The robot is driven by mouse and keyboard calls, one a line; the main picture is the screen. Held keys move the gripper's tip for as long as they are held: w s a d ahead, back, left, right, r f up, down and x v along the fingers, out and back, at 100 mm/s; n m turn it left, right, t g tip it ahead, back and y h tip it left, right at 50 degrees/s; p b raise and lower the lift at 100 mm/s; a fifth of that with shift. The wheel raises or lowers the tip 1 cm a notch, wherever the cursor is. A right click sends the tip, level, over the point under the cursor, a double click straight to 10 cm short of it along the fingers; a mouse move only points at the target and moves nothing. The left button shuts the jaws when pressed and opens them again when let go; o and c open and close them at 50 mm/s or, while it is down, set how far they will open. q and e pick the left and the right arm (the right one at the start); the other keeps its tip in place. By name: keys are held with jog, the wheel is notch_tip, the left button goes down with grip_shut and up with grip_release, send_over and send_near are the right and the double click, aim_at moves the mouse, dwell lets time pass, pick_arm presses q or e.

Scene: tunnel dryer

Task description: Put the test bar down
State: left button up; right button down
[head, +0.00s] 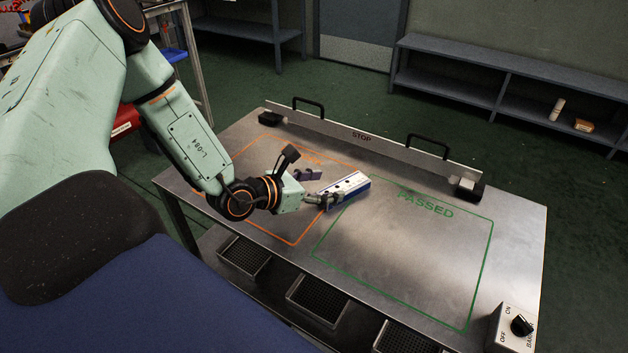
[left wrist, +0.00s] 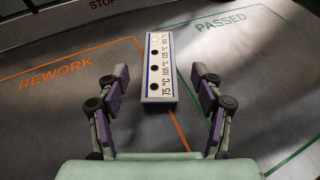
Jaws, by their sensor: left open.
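The test bar (head: 348,188) is a white block with a blue side, lying on the steel table. In the left wrist view the test bar (left wrist: 160,65) shows a row of dark dots with temperature marks, and it lies over the orange line beside the green outline. My left gripper (head: 315,187) is open at the bar's near end. In the left wrist view the fingers of my left gripper (left wrist: 159,82) stand on either side of the bar, with a gap on both sides. My right gripper is not in view.
The steel table (head: 520,228) carries an orange REWORK outline (head: 270,232) and a green PASSED outline (head: 400,290), both otherwise clear. A STOP rail (head: 380,143) with black handles runs along the back. A switch box (head: 513,328) sits at the front right.

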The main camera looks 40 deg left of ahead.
pick_arm(q)
jog(key=shift+p+v, duration=0.55)
jog(key=shift+v, duration=0.9)
